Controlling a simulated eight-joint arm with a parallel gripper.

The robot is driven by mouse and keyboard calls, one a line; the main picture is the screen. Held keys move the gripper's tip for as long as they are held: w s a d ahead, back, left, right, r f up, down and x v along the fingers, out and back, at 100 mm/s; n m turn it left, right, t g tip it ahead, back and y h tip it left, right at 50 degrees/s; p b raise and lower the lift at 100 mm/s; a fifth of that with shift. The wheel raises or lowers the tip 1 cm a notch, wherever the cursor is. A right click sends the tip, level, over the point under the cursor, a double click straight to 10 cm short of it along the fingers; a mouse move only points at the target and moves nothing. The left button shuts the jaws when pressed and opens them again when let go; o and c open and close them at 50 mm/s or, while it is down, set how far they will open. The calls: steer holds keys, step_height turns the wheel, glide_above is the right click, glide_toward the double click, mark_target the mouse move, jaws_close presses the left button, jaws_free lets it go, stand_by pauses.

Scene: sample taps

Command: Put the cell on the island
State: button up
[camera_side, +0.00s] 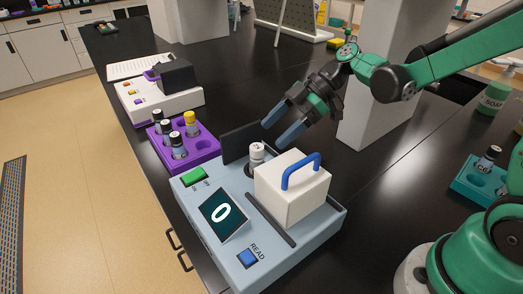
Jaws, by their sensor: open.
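A small vial with a white cap (257,150) stands upright in the well of a light blue meter (190,194), between a dark upright flap and a white cover. A dark-capped vial with a partly readable label (487,165) stands in a teal holder (463,183) at the right. I cannot tell for sure which one is the cell. The black island top (405,140) carries all of these. My gripper (278,128) is open and empty, its two blue-grey fingers pointing down-left, above and just behind the white-capped vial.
The white cover with a blue handle (293,187) sits on the meter, whose screen (220,213) reads 0. A purple rack (207,158) holds several vials. A white instrument (160,104) stands behind it. Grey pillars rise at the back; a soap container (492,100) is at right.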

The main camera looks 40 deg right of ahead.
mark_target(258, 146)
steer(key=shift+a+r+h, duration=0.2)
steer(key=shift+a+h, duration=0.1)
steer(key=shift+h, duration=0.1)
steer(key=shift+a+f, duration=0.15)
steer(key=shift+a, duration=0.1)
steer(key=x, duration=0.5)
steer(key=shift+d, duration=0.1)
steer(key=shift+c, duration=0.2)
jaws_close()
